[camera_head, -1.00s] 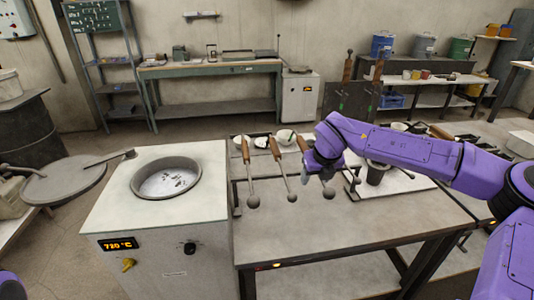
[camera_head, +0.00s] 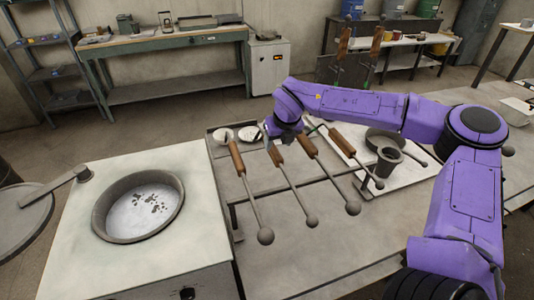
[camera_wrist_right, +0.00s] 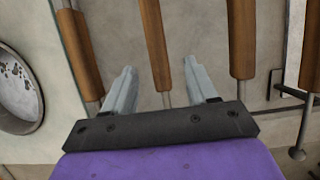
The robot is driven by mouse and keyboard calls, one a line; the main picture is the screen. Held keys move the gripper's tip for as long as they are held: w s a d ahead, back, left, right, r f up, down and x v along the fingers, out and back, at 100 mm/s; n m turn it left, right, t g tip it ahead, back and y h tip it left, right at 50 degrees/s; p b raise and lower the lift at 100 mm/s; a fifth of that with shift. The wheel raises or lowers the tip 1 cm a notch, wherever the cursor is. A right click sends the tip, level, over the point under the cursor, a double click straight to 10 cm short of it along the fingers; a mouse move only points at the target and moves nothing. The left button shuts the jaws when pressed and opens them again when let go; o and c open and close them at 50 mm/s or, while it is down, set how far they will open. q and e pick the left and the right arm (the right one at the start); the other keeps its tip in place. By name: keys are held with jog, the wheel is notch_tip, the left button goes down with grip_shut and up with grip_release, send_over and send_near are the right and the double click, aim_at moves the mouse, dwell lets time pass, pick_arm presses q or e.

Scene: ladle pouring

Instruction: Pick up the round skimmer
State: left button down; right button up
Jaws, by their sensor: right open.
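Several long rods with wooden handles and round grey ends lie side by side on a rack, and I cannot tell which one is the round skimmer. In the head view they include the leftmost rod (camera_head: 250,200), the second rod (camera_head: 294,190) and the third rod (camera_head: 331,178). My right gripper (camera_head: 283,137) is over the handle end of the second rod. In the right wrist view my gripper (camera_wrist_right: 160,80) is open and empty. A wooden handle (camera_wrist_right: 153,40) shows between its fingers, apart from both. My left gripper is out of view.
A furnace with a round pot (camera_head: 138,207) stands left of the rack. White bowls (camera_head: 222,136) lie behind the handles. A dark cup (camera_head: 388,160) and a dark round pan (camera_head: 385,139) stand on a white board (camera_head: 415,180) at the right. The front tabletop is clear.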

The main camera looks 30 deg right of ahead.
aim_at(274, 149)
notch_tip(274, 149, down, 2)
jog(key=w+f+p, duration=0.1)
jog(key=f, duration=0.1)
jog(key=w+f+p, duration=0.1)
jog(key=w+f, duration=0.1)
jog(key=shift+w+d+f+p, duration=0.2)
jog(key=shift+f+p, duration=0.15)
jog(key=shift+f, duration=0.3)
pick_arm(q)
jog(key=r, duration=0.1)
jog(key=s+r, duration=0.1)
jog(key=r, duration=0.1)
pick_arm(e)
jog(key=shift+s+d, duration=0.1)
grip_shut()
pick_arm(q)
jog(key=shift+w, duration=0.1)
pick_arm(e)
jog(key=shift+r, duration=0.1)
